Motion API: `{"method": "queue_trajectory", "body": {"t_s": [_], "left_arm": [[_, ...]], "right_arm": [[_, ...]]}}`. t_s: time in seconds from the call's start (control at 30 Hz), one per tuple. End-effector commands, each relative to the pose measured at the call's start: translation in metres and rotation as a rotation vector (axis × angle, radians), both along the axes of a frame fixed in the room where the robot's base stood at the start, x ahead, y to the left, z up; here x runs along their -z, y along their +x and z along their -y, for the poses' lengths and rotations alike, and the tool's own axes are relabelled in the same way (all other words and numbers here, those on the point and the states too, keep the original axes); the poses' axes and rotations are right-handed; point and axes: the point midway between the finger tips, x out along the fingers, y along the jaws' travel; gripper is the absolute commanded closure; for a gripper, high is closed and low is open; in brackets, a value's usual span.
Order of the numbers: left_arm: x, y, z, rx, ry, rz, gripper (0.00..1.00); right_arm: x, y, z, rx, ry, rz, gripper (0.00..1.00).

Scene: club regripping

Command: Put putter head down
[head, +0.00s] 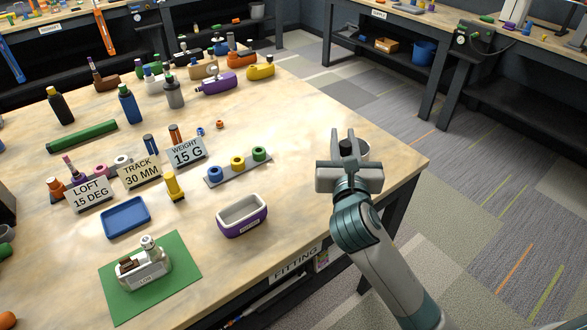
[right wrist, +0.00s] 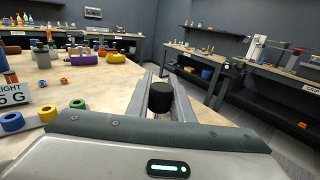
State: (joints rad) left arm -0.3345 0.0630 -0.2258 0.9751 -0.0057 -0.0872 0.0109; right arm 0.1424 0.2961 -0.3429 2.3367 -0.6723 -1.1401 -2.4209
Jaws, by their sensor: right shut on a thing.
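My right gripper (head: 346,150) is above the right end of the wooden table and is shut on a small black cylindrical piece (right wrist: 160,96). The piece shows upright between the two fingers in the right wrist view, and its dark top shows in the head view; its lower part is hidden. A silver-grey block with a brown inset and a round knob, which looks like the putter head (head: 146,268), rests on a green mat (head: 183,250) at the front left of the table, well apart from my right gripper. My left gripper is not in view.
A pale round rim (head: 363,149) shows just behind my right gripper, mostly hidden. A purple-and-white bin (head: 242,216), a blue tray (head: 126,217) and a grey rack with coloured rings (head: 238,168) stand left of it. Bottles and tools crowd the back.

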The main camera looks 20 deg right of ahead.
Motion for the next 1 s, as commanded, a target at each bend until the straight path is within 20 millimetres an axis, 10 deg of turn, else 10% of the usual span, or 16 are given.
{"method": "queue_trajectory", "body": {"t_s": [0.5,1.0], "left_arm": [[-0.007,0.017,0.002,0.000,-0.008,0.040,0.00],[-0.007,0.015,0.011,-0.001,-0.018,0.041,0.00]], "right_arm": [[0.054,0.079,-0.042,0.000,0.000,-0.001,0.96],[0.061,0.089,-0.047,0.000,0.000,0.000,0.96]]}}
